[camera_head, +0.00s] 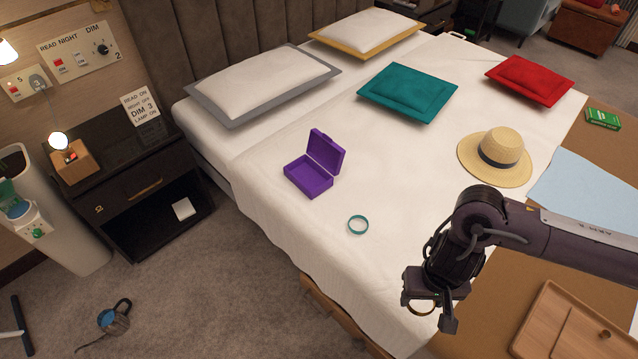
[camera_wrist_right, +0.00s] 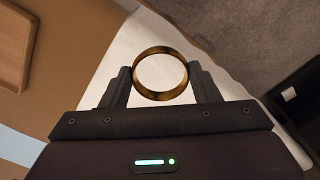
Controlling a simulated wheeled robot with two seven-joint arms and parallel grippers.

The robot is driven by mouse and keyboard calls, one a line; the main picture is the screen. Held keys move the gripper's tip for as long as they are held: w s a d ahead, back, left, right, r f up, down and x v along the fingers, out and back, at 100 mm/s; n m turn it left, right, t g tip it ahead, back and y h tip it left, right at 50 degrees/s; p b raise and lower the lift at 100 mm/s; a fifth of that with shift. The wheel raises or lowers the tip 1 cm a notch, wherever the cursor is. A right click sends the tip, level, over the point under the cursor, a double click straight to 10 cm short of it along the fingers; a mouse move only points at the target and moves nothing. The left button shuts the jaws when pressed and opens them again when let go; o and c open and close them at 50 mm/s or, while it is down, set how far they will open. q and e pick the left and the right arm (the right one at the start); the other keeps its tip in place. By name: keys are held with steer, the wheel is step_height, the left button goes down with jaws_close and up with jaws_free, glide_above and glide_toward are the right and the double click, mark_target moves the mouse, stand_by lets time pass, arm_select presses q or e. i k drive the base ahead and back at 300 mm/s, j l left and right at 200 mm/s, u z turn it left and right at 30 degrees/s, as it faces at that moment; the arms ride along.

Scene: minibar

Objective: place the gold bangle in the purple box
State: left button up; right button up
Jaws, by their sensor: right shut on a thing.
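The gold bangle (camera_wrist_right: 161,73) is between the two fingers of my right gripper (camera_wrist_right: 163,88) in the right wrist view. In the head view the bangle (camera_head: 420,307) shows as a thin gold ring at my right gripper (camera_head: 429,311), above the bed's front edge. My right gripper is shut on it. The purple box (camera_head: 309,179) stands on the bed with its lid (camera_head: 325,153) raised, up and left of my right gripper. Its inside is partly seen and looks empty. My left gripper is not in view.
A teal bangle (camera_head: 358,225) lies on the bed between the box and my right gripper. A straw hat (camera_head: 496,157) and a teal pillow (camera_head: 408,92) are farther back. A wooden tray (camera_head: 575,325) is at the lower right. The sheet (camera_head: 270,215) around the box is clear.

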mark_target(308, 178)
steer(key=i+j+z, duration=0.1)
steer(key=j+z, duration=0.15)
steer(key=j, duration=0.5)
steer(key=j+z, duration=0.2)
steer(key=j, duration=0.55)
steer(key=i+j+z, duration=0.2)
steer(key=i+j, duration=0.35)
steer(key=i+j+z, duration=0.2)
steer(key=i+j, duration=0.3)
steer(key=j, duration=0.2)
